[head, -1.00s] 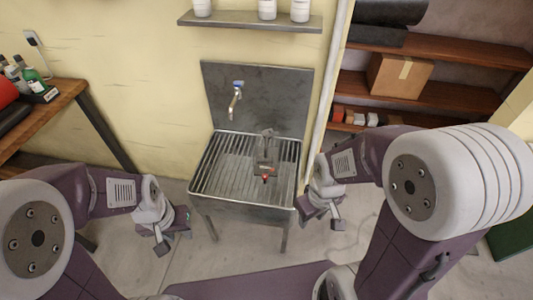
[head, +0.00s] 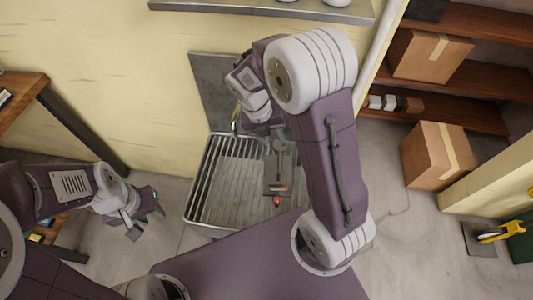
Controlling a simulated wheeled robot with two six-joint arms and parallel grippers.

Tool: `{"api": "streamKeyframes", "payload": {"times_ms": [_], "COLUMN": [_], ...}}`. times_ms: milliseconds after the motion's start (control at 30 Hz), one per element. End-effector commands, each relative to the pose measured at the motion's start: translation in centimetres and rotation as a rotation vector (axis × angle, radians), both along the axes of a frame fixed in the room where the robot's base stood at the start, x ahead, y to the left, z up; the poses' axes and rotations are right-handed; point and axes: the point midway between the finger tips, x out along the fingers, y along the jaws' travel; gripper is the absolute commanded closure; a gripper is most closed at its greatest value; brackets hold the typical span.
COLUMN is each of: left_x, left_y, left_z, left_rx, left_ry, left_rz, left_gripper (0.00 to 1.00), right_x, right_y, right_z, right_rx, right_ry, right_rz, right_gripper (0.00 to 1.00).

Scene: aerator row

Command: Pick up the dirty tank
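A grey, boxy object with a red tip (head: 278,182) sits in the slatted metal sink (head: 205,200) in the head view. It may be the dirty tank, but I cannot see dirt on it clearly. My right arm reaches over the back of the sink. My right gripper (head: 268,130) is just behind the grey object, and its fingers are mostly hidden by the wrist, so I cannot tell whether it touches it. My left gripper (head: 145,220) hangs left of the sink, apart from it, with its fingers spread and empty.
A metal wall shelf (head: 270,10) runs above the sink. A wooden table (head: 25,110) stands at the left. At the right are wooden shelves (head: 450,100) and a cardboard box (head: 437,155) on the floor. A yellow-handled tool (head: 502,232) lies at far right.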

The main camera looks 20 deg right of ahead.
Motion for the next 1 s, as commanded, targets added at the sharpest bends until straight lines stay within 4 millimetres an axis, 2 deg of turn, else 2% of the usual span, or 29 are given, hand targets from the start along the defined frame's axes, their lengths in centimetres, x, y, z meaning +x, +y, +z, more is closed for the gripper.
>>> {"api": "streamKeyframes", "payload": {"times_ms": [33, 133, 367, 567, 733, 900, 1000], "left_x": [0.0, 0.0, 0.0, 0.0, 0.0, -0.1, 0.0], "left_y": [0.0, 0.0, 0.0, 0.0, 0.0, 0.0, 0.0], "left_z": [-0.4, -0.6, -0.8, -1.8, -2.0, -3.2, -3.4], "left_rx": [0.000, 0.000, 0.000, 0.000, 0.000, 0.000, 0.000], "left_ry": [0.000, 0.000, 0.000, 0.000, 0.000, 0.000, 0.000], "left_rz": [0.000, 0.000, 0.000, 0.000, 0.000, 0.000, 0.000], "left_gripper": [0.66, 0.66, 0.66, 0.66, 0.66, 0.66, 0.66], "right_x": [0.0, -0.3, -0.5, -0.9, -0.9, -1.1, -1.2], "right_y": [0.2, 0.5, 0.5, -0.3, -0.6, -1.7, -2.0], "right_z": [-0.9, -1.7, -2.4, -5.4, -6.2, -9.4, -10.4], "right_rx": [-0.002, -0.003, -0.005, -0.004, -0.004, -0.004, -0.003], "right_ry": [0.012, 0.031, 0.038, 0.039, 0.037, 0.040, 0.037], "right_rz": [0.006, 0.015, 0.018, 0.018, 0.016, 0.016, 0.017], "right_gripper": [0.60, 0.60, 0.60, 0.60, 0.60, 0.60, 0.60]}}
